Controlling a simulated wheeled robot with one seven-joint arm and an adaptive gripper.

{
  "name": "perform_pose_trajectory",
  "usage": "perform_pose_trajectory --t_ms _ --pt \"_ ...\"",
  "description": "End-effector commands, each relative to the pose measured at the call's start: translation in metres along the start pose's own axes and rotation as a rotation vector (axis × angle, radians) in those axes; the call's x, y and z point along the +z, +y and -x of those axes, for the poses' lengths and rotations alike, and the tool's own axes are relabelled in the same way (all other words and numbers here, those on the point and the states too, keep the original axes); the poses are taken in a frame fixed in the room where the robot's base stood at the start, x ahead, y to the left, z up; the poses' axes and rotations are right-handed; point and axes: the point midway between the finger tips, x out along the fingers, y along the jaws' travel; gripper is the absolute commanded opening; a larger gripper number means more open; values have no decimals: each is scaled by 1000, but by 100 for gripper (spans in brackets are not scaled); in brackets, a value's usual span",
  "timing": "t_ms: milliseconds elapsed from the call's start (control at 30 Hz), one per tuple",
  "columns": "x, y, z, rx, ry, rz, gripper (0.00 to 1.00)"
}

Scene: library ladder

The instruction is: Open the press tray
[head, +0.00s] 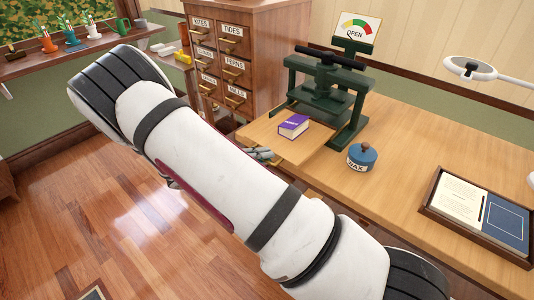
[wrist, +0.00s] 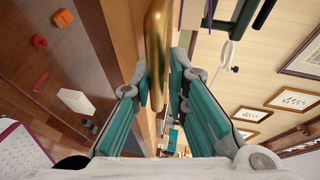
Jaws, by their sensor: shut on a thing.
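The press tray (head: 280,137) is a light wooden board that sticks out from under the dark green press (head: 330,88), past the table's edge. A purple book (head: 293,125) lies on it. In the wrist view my gripper (wrist: 160,78) is shut on a brass handle (wrist: 157,40), with one teal finger on each side. In the head view only a small part of my gripper (head: 260,153) shows at the tray's front edge; my arm hides the rest and the handle.
A blue wax jar (head: 362,157) stands on the table right of the tray. A dial sign reading OPEN (head: 357,30) is behind the press. A drawer cabinet (head: 235,60) stands to the left. A dark tray with papers (head: 480,215) lies at right.

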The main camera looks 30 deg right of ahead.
Motion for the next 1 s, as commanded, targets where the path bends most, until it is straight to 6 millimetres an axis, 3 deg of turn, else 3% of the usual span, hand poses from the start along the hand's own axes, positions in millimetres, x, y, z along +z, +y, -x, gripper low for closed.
perform_pose_trajectory --t_ms 33,267,300,367,767,1000 --pt "-3 9 0 15 1 13 0" --pt "-3 9 0 15 2 13 0" --pt "-3 9 0 15 2 13 21" --pt "-3 8 0 14 2 12 31" --pt "0 4 4 10 -1 3 31" --pt "0 4 39 11 -4 2 31"
